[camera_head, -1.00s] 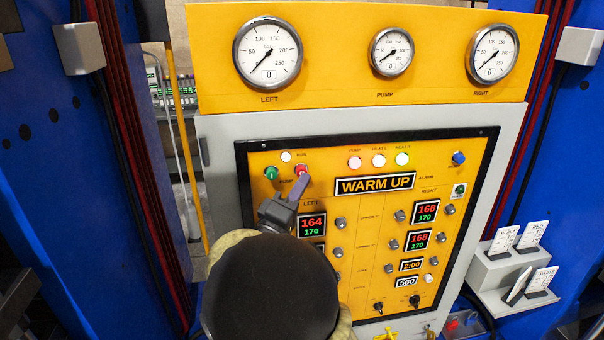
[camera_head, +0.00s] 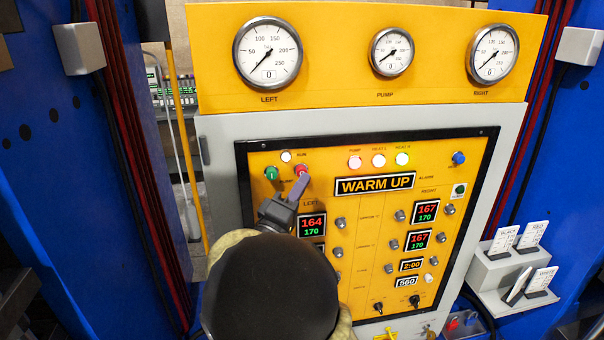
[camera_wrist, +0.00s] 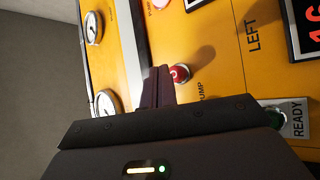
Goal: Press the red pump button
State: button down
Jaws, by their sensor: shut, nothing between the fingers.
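The red pump button (camera_head: 302,170) sits near the top left of the yellow control panel, right of a green button (camera_head: 271,173). In the wrist view the red button (camera_wrist: 180,73) shows just beyond and right of my fingertips. My gripper (camera_head: 301,182) is shut and empty, its tips at the lower edge of the red button in the head view. In the wrist view the shut fingers (camera_wrist: 158,76) point up the picture beside the button. I cannot tell whether the tips touch it.
The display (camera_head: 374,185) reads WARM UP. Temperature readouts (camera_head: 425,211) and several knobs fill the panel below. Three gauges (camera_head: 391,53) are above. Blue columns (camera_head: 60,200) flank the press. A card holder (camera_head: 500,270) is at the right.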

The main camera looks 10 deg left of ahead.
jog(key=shift+w, duration=0.1)
jog(key=shift+w+a, duration=0.1)
jog(key=shift+w, duration=0.2)
jog(key=shift+w+a+p, duration=0.3)
jog(key=shift+w+p, duration=0.25)
jog(key=shift+w, duration=0.25)
dwell(1.3)
jog(key=shift+s, duration=0.15)
jog(key=shift+s+d, duration=0.2)
jog(key=shift+s, duration=0.35)
jog(key=shift+s+d, duration=0.2)
jog(key=shift+s, duration=0.3)
jog(key=s, duration=0.1)
jog(key=s+d, duration=0.1)
jog(key=s, duration=0.2)
jog(key=shift+s+d, duration=0.3)
jog(key=shift+s, duration=0.1)
dwell(0.5)
